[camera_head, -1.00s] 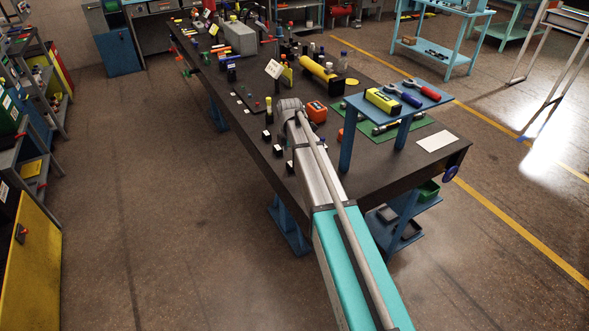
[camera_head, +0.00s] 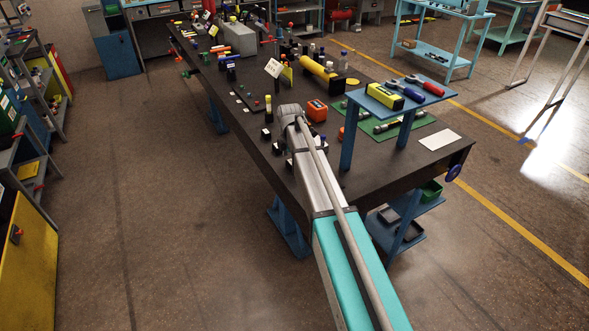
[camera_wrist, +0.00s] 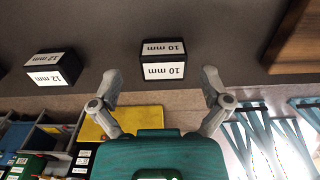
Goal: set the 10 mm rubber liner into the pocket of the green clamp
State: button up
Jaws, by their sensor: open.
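In the wrist view a small black block (camera_wrist: 163,62) carries white labels reading "10 mm", upside down in the picture. My gripper (camera_wrist: 161,77) is open, with one finger on each side of this block in the picture and a gap on both sides. I see nothing held between the fingers. A separate rubber liner cannot be told apart from the block. In the head view my arm hides the gripper's tip. The green clamp cannot be picked out with certainty in either view.
A similar black block (camera_wrist: 54,69) marked "12 mm" stands to the left in the wrist view. On the dark bench (camera_head: 405,171), an orange box (camera_head: 316,111), a yellow cylinder (camera_head: 319,71) and a blue raised shelf (camera_head: 397,108) stand near my arm.

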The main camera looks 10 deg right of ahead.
jog(key=shift+f+b, duration=0.45)
jog(key=shift+f, duration=0.3)
jog(key=c, duration=1.1)
jog(key=shift+r, duration=0.2)
jog(key=shift+c, duration=0.2)
notch_tip(320, 180, up, 3)
jog(key=p, duration=0.3)
jog(key=shift+f, duration=0.1)
jog(key=s+r+p, duration=1)
jog(key=s, duration=0.4)
jog(key=shift+a, duration=0.3)
